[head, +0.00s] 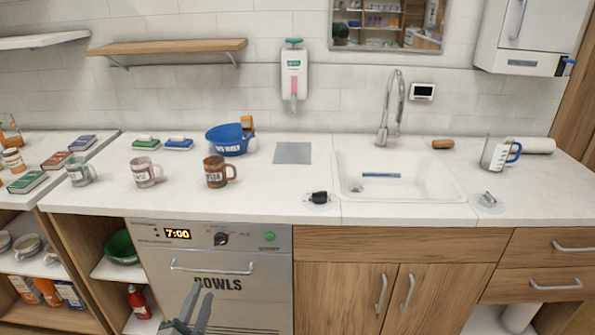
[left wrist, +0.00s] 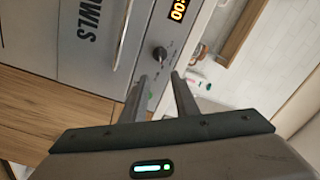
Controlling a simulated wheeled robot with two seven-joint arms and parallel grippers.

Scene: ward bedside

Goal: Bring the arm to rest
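My left gripper (head: 199,306) is in the lower part of the head view, in front of the dishwasher-like appliance marked "BOWLS" (head: 212,267). Its two fingers are spread with a gap between them and nothing in it. In the left wrist view the fingers (left wrist: 158,95) stand apart in front of the same appliance (left wrist: 98,35), near its knob. The gripper looks apart from the appliance's handle (head: 213,271). My right gripper does not show in either view.
The white counter (head: 260,200) holds several mugs, including a brown mug (head: 217,171), a blue bowl (head: 228,140) and a measuring jug (head: 497,153). A sink (head: 400,177) is set in it. An open shelf holds a green bowl (head: 121,247). Wooden cabinets (head: 340,285) stand right of the appliance.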

